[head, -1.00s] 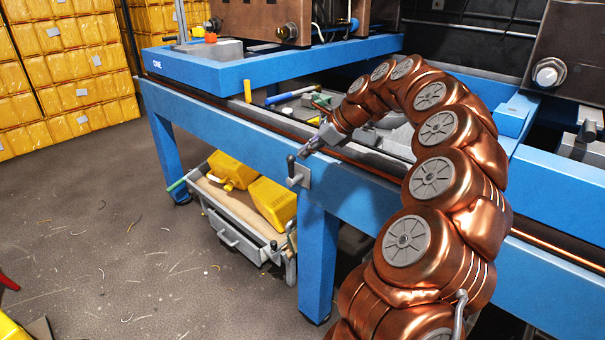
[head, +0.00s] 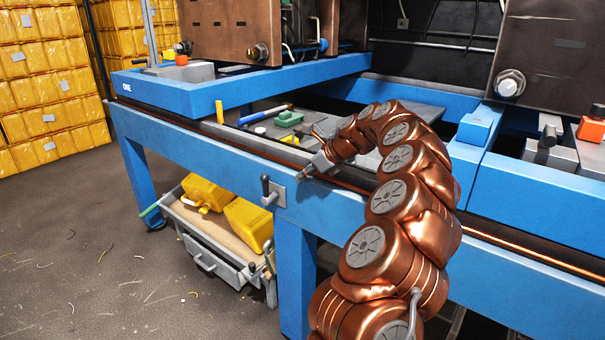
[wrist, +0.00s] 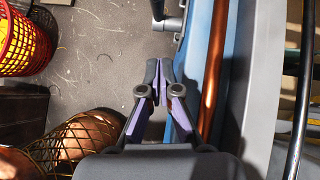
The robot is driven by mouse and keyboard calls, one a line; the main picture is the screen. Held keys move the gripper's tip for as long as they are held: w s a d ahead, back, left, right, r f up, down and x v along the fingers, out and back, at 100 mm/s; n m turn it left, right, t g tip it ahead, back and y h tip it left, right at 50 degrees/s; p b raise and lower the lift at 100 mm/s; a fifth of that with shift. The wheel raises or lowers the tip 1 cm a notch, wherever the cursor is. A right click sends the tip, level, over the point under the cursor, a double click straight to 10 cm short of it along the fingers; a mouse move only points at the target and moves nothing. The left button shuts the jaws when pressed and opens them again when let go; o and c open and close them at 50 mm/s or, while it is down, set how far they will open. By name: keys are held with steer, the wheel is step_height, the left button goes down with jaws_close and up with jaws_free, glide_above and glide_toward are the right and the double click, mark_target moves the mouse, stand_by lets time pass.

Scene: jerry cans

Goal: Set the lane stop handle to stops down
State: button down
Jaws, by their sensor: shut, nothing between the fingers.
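The lane stop handle (head: 266,187) is a small lever with a dark grip, on a grey plate on the front of the blue beam (head: 350,214). Its grip points up in the head view. A grey metal rod at the top of the wrist view (wrist: 172,24) appears to be part of it. My gripper (head: 304,172) is just right of and slightly above the handle, apart from it. In the wrist view my gripper (wrist: 158,66) has its fingertips together with nothing between them, beside the blue beam. Any stop markings are too small to read.
A copper-coloured rail (head: 490,238) runs along the beam. Below stands a cart (head: 217,240) with yellow jerry cans (head: 248,222). Loose tools (head: 265,114) lie behind the beam. A red basket (wrist: 22,45) shows in the wrist view. The floor at left is mostly clear.

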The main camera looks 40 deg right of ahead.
steer(key=x, duration=0.6)
steer(key=shift+a+f, duration=0.1)
steer(key=shift+f, duration=0.05)
steer(key=shift+w+a+f+p, duration=0.1)
steer(key=shift+w+a+p, duration=0.15)
steer(key=shift+w, duration=0.35)
steer(key=shift+w+a+f+p, duration=0.1)
steer(key=shift+w+a+p, duration=0.1)
steer(key=shift+w, duration=0.4)
steer(key=shift+w+a, duration=0.25)
steer(key=shift+w, duration=0.2)
steer(key=shift+w+a, duration=0.2)
steer(key=shift+w, duration=0.25)
steer(key=shift+r+p, duration=0.15)
steer(key=shift+p, duration=0.2)
